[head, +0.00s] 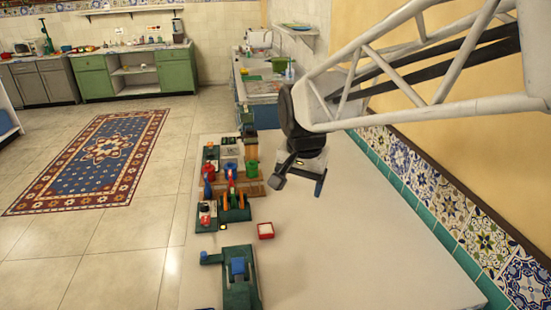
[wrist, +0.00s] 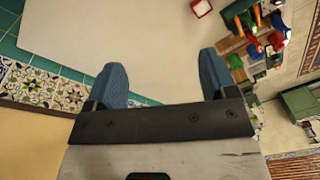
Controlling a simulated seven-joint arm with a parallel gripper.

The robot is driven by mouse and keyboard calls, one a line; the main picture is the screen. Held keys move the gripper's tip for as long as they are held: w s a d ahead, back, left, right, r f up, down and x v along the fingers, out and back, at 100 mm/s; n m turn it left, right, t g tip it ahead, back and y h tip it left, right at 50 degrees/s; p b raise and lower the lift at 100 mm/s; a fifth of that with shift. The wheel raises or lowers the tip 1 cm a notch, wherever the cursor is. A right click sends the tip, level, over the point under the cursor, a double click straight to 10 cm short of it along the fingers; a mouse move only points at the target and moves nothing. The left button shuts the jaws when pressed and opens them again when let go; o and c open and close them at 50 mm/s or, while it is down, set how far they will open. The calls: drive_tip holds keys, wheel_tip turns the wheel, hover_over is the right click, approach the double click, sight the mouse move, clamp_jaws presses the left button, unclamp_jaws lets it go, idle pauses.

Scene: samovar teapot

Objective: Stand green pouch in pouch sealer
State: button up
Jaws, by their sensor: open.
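My gripper (head: 299,180) is over the white table, right of the cluster of small items. Its two blue fingers stand wide apart and empty in the wrist view (wrist: 163,72). A small green item (head: 251,168) stands at the far left of the table; I cannot tell if it is the green pouch. A dark green device with a blue block (head: 239,272) sits at the table's near left. Another green device with orange parts (head: 235,206) stands behind it. I cannot tell which of these is the pouch sealer.
A small red-rimmed tray (head: 265,230) lies right of the devices, and shows in the wrist view (wrist: 201,7). The white table (head: 350,250) is bare in its middle and right. A tiled wall (head: 450,205) borders its right edge.

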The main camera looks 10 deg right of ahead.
drive_tip(key=s+d+f+n, duration=0.1)
drive_tip(key=s+d+n, duration=0.1)
drive_tip(key=s, duration=0.6)
drive_tip(key=s+d+f+n, duration=0.1)
drive_tip(key=s+n, duration=0.3)
drive_tip(key=s, duration=0.5)
drive_tip(key=shift+d+f+t, duration=0.2)
drive_tip(key=shift+d+t, duration=0.15)
drive_tip(key=shift+t, duration=0.05)
